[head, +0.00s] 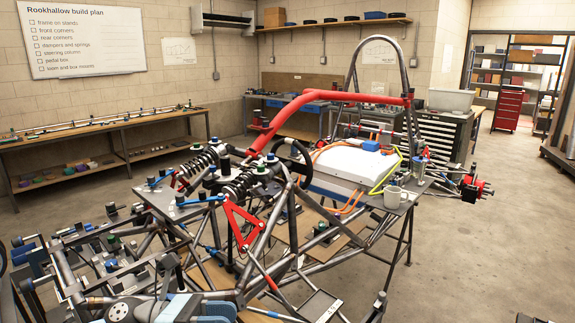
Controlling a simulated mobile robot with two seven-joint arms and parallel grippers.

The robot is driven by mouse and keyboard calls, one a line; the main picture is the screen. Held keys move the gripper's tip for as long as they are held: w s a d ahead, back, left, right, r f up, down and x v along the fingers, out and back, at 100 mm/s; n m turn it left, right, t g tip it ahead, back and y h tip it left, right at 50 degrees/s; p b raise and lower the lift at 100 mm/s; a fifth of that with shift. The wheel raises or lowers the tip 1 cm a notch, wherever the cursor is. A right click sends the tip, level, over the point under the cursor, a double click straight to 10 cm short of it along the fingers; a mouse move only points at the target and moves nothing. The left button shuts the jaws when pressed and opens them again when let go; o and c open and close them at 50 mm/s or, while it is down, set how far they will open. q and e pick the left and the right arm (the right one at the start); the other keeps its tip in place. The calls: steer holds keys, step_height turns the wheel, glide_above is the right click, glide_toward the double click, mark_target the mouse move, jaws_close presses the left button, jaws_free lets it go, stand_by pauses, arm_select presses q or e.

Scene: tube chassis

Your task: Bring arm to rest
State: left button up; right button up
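The tube chassis stands in the middle of the head view, with dark grey tubes, a red bar (315,95) across the top and a tall roll hoop (362,50) behind. A red triangular arm (240,224) hangs at its near side. Pale blue-grey rounded parts at the bottom edge, left of centre, look like links of an arm of mine; I cannot tell which arm. I can make out neither gripper's fingertips, so I see nothing held.
Dense tubes and small parts crowd the lower left. A long bench (60,138) lines the left wall. A red cabinet (507,108) stands far right. The right floor is mostly open.

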arm_select(q)
steer(key=a+f+n+t+y+b, duration=0.2)
steer(key=f+n+t+y, duration=0.2)
steer(key=f+n+t, duration=0.85)
steer(key=a+f+n+t+y+b, duration=0.15)
steer(key=f+n+t+y, duration=0.3)
steer(key=n, duration=1.45)
steer(key=s+a+f+n+g+y+b, duration=0.1)
steer(key=s+a+f+n+g+y, duration=0.2)
steer(key=s+f+n, duration=0.65)
steer(key=s+a+f+n+g+y, duration=0.2)
steer(key=s+f+n+g+y, duration=0.35)
steer(key=f, duration=0.65)
step_height(320, 180, up, 12)
steer(key=s+t+h+p, duration=0.1)
steer(key=t+p, duration=0.1)
steer(key=p, duration=1)
steer(key=shift+f+h, duration=0.25)
steer(key=shift+h, duration=0.05)
steer(key=shift+a, duration=0.1)
